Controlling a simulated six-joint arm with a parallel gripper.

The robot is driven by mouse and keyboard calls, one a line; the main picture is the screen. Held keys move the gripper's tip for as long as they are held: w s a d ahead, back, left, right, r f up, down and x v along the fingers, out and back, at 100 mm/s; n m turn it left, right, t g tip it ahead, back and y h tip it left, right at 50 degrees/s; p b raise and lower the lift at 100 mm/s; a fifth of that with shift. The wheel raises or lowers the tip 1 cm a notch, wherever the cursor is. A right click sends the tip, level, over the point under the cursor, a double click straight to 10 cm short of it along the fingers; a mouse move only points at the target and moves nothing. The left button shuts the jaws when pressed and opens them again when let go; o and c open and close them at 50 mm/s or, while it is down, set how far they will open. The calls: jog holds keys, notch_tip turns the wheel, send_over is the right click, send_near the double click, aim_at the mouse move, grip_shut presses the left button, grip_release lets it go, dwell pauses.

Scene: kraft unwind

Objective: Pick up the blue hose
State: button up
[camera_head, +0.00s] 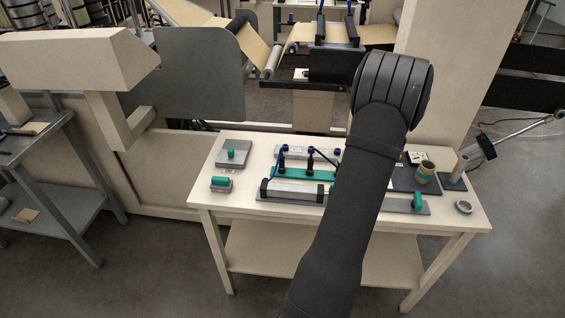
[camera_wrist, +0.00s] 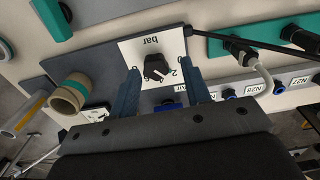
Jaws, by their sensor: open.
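My gripper (camera_wrist: 160,66) is open in the wrist view, its two dark blue fingers apart with nothing held between them. A black knob (camera_wrist: 157,66) on a white panel marked "bar" shows between the fingertips; I cannot tell whether they touch it. In the head view my dark arm covers the gripper and part of the bench.
The bench's front left corner is bare.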

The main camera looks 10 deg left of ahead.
jog(key=w+a+r+n, duration=0.25)
jog(key=a+n, duration=0.25)
jog(key=a, duration=0.4)
jog(key=w+a+r+n, duration=0.2)
jog(key=a+r+n, duration=0.25)
jog(key=a, duration=0.45)
jog(key=n, duration=0.8)
send_near(282, 157)
jog(key=f, duration=0.2)
jog(key=w+f, duration=0.1)
jog(key=f, duration=0.4)
jog(key=shift+w, duration=0.15)
jog(key=shift+s+f, duration=0.2)
jog(key=shift+f, duration=1.15)
jog(key=shift+s+f, duration=0.15)
jog(key=shift+f, duration=1.15)
grip_shut()
